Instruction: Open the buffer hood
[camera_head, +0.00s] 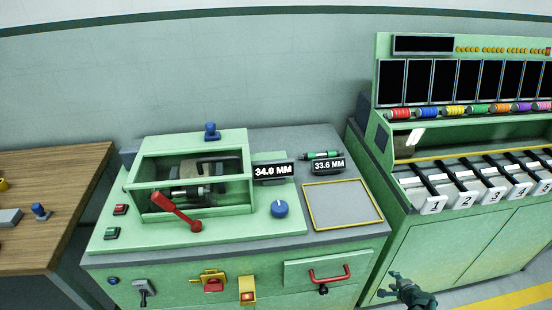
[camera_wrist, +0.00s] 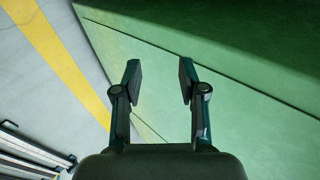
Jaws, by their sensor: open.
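The buffer hood (camera_head: 190,145) is a green-framed box with clear panels on the left machine, in the head view. It looks closed over dark machinery (camera_head: 195,180) inside. A blue knob (camera_head: 211,132) stands at its top back edge. A red lever (camera_head: 176,211) reaches across its front. My gripper (camera_head: 395,278) is open and empty at the lower right of the head view, well away from the hood, in front of the machine cabinets. In the wrist view my gripper (camera_wrist: 158,82) shows both fingers apart, with a green cabinet panel (camera_wrist: 240,110) beyond. The hood is not in the wrist view.
Displays (camera_head: 274,170) and a blue dial (camera_head: 279,208) are right of the hood, near a yellow-edged tray (camera_head: 343,226). A red-handled drawer (camera_head: 300,272) is below. A wooden table (camera_head: 50,190) stands left, a numbered-slot machine (camera_head: 480,240) right. A yellow floor stripe (camera_wrist: 60,50) shows.

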